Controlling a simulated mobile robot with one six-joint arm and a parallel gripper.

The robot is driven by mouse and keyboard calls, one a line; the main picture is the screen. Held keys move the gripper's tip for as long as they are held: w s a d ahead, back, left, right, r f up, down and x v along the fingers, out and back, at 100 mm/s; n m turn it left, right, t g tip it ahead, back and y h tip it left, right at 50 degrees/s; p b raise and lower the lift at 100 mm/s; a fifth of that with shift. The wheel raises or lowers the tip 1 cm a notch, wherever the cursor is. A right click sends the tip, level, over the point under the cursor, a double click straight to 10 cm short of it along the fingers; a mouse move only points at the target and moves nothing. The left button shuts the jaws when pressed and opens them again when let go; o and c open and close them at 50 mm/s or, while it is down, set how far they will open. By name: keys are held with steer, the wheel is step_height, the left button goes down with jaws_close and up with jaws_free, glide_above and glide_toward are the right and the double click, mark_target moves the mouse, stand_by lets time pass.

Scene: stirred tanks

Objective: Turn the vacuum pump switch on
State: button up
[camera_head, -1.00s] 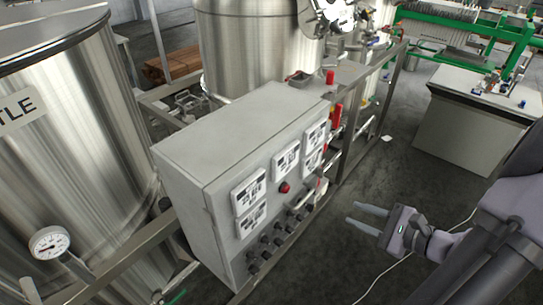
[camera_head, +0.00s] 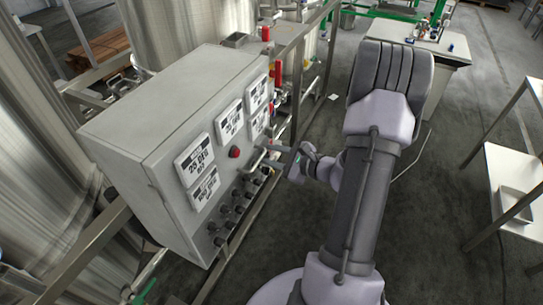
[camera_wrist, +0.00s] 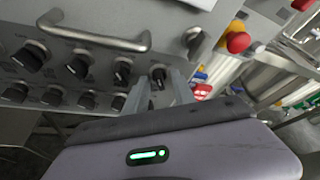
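A grey control box (camera_head: 150,120) stands at left in the head view. Its front bears several black rotary knobs (camera_head: 239,208) low on the panel. In the wrist view the knobs (camera_wrist: 78,66) sit in rows below a metal handle (camera_wrist: 95,36). Which one is the vacuum pump switch cannot be read. My gripper (camera_head: 272,148) is close to the right end of the panel. In the wrist view its two fingers (camera_wrist: 159,92) are apart, pointing at the rightmost upper knob (camera_wrist: 158,74). Whether they touch it cannot be told.
A red button (camera_head: 235,152) and several displays (camera_head: 194,160) are on the box front. A red-and-yellow emergency button (camera_wrist: 238,40) is right of my fingers. Pipes and a metal frame (camera_head: 308,50) stand behind. Open floor lies right of the box.

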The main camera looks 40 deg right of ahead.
jaws_close()
steer(key=shift+r+p, duration=0.15)
steer(key=shift+p, duration=0.25)
steer(key=shift+r+m+g+y+p, duration=0.1)
steer(key=shift+m+g+y+p, duration=0.2)
steer(key=shift+m+p, duration=0.35)
steer(key=shift+w+d+f+m+g+y+p, duration=0.1)
steer(key=shift+m+g+y+p, duration=0.15)
steer(key=shift+m+y+p, duration=0.65)
steer(key=shift+d+f+m+g+y+p, duration=0.15)
steer(key=shift+m+g+y+p, duration=0.15)
steer(key=shift+m+y+p, duration=0.8)
steer(key=shift+w+d+r+m+g+y+p, duration=0.1)
steer(key=shift+m+g+y+p, duration=0.2)
steer(key=shift+m+p, duration=0.85)
steer(key=shift+m+b, duration=0.35)
steer(key=shift+m, duration=0.05)
